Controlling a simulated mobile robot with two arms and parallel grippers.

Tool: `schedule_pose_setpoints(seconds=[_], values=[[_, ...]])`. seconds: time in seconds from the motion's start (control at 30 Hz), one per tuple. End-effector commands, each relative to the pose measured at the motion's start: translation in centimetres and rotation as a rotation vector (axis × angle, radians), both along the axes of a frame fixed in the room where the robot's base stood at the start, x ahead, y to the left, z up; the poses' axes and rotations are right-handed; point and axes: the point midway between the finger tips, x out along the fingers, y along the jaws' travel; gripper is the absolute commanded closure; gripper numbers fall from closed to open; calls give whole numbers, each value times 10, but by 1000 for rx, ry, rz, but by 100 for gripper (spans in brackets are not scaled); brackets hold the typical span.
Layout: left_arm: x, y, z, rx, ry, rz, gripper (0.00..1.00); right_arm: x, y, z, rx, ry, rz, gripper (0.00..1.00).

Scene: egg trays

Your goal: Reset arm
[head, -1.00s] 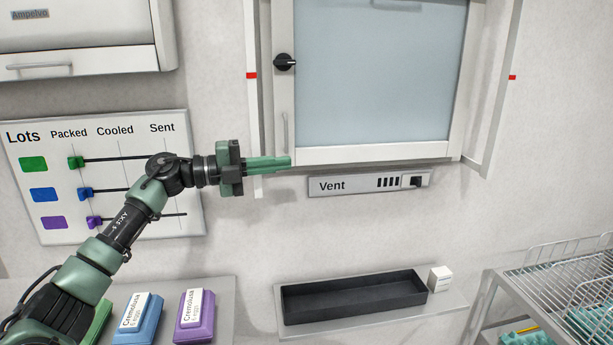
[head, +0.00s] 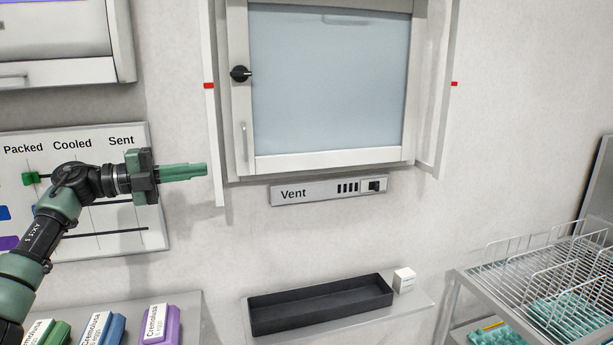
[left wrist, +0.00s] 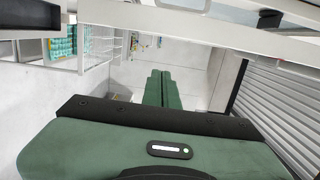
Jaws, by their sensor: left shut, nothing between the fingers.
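My left arm comes in from the left in the head view. Its green left gripper (head: 205,170) is shut and empty, its fingers together and pointing right. It is in front of the wall, between the Lots board (head: 75,235) and the glass-fronted cabinet (head: 330,85). In the left wrist view the two green fingers (left wrist: 161,88) lie side by side with nothing between them. My right gripper is in neither view.
A Vent panel (head: 328,190) is under the cabinet. Below are a black tray (head: 320,318) on a shelf, with a small white box (head: 404,280) beside it. Egg cartons, including a purple one (head: 172,328), stand at lower left. A wire rack (head: 550,265) is at right.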

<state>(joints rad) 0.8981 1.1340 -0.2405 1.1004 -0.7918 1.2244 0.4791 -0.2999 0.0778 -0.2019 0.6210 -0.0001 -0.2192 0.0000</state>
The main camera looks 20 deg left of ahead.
Motion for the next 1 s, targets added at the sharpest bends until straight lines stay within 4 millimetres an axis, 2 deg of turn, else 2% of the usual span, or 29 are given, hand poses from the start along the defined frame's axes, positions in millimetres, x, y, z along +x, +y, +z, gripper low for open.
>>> schedule_pose_setpoints(seconds=[0.13, 0.27, 0.43, 0.57, 0.6, 0.67, 0.77, 0.87, 0.97, 1.0], values=[[4, -6, -4, -9, -3, 0, 100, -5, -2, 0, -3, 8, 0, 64], [27, -38, -22, -81, -26, 16, 100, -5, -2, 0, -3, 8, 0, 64], [61, -101, -70, -299, -43, 115, 100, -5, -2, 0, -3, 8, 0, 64], [69, -134, -119, -492, 9, 253, 100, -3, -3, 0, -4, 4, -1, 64], [68, -141, -136, -551, 39, 305, 100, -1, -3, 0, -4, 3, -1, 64], [63, -150, -164, -632, 93, 391, 100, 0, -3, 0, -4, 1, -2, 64], [47, -160, -217, -753, 217, 548, 100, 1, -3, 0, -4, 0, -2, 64], [17, -170, -275, -846, 375, 717, 100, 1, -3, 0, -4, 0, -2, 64], [-28, -181, -335, -907, 565, 892, 100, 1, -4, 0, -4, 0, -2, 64], [-48, -186, -356, -921, 645, 959, 100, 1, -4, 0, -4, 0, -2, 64]])
